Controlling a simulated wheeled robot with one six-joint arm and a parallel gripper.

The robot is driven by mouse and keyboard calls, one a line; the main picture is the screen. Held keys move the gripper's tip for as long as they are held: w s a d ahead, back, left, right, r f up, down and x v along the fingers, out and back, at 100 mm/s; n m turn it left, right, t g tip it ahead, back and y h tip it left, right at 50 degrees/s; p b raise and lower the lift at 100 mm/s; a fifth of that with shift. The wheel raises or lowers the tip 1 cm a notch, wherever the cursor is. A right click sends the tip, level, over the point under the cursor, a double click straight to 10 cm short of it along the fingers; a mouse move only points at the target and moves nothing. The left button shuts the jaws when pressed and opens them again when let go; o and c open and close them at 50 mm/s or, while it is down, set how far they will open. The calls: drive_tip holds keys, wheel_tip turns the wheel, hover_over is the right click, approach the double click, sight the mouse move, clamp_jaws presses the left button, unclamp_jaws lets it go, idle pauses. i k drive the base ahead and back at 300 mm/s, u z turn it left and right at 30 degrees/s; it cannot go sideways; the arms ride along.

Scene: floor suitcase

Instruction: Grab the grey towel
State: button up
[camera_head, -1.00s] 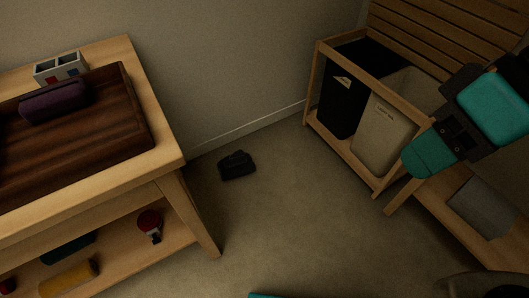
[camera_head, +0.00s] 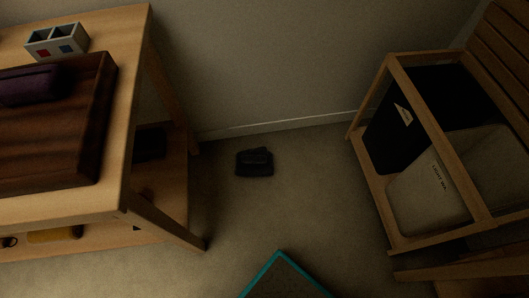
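No grey towel shows clearly in the current head view. A dark, blackish folded item (camera_head: 255,163) lies on the floor near the wall, in the middle of the picture; I cannot tell what it is. My gripper and arm are out of the frame, so whether the gripper is open or shut does not show.
A wooden hamper frame (camera_head: 435,110) with black and beige bags stands right. A teal-edged corner (camera_head: 280,254) shows at the bottom. Floor between is clear.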

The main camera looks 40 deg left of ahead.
sight(259, 161)
drive_tip(key=u, duration=0.3)
drive_tip(key=i, duration=0.65)
drive_tip(key=u, duration=0.95)
drive_tip(key=i, duration=0.45)
drive_tip(key=u, duration=0.45)
